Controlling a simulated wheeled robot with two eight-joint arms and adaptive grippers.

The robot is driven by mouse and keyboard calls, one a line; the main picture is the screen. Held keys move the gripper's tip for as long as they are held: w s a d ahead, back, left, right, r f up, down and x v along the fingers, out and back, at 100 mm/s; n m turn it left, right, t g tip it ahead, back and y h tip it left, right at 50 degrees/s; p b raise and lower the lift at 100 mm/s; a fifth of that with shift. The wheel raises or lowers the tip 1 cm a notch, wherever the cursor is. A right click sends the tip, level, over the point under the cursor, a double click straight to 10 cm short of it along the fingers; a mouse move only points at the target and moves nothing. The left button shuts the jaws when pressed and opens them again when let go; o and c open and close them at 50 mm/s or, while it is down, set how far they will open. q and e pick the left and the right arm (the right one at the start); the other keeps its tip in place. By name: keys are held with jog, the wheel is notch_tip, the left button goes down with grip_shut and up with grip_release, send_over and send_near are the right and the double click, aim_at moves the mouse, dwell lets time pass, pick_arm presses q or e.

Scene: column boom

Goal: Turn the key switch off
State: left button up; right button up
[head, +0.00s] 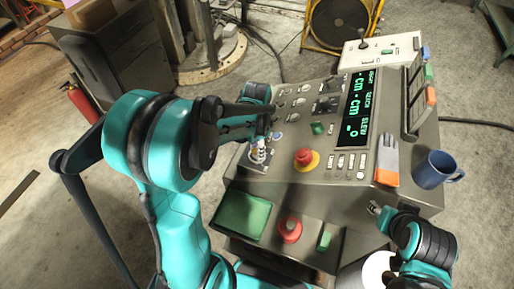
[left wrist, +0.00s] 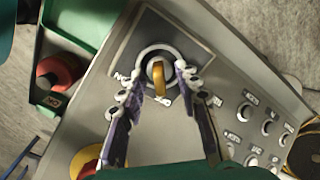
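The key switch (left wrist: 142,56) is a round metal ring on a grey plate, with a yellow key (left wrist: 158,78) standing in it, in the left wrist view. My left gripper (left wrist: 160,84) is open, its two fingers on either side of the key, with gaps showing. Lettering around the ring is partly covered by the fingers. In the head view my left gripper (head: 258,151) is low over the left part of the console (head: 338,185) and hides most of the switch. My right gripper (head: 376,208) is at the console's front right; its fingers are too small to read.
A red emergency button (head: 305,157) on a yellow base is right of the switch. A green panel (head: 243,215) and another red button (head: 289,229) are in front. Small knobs (left wrist: 268,115) lie near the switch.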

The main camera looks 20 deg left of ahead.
pick_arm(q)
notch_tip(320, 180, up, 12)
dwell(0.6)
dwell(0.4)
jog(key=s+d+f+n+t+b, duration=0.4)
jog(key=s+f+n+t+b, duration=0.3)
jog(key=s, duration=0.4)
jog(key=shift+s+d+f+n+b, duration=0.25)
jog(key=shift+d+f+n+b, duration=0.15)
jog(key=shift+f+n, duration=0.25)
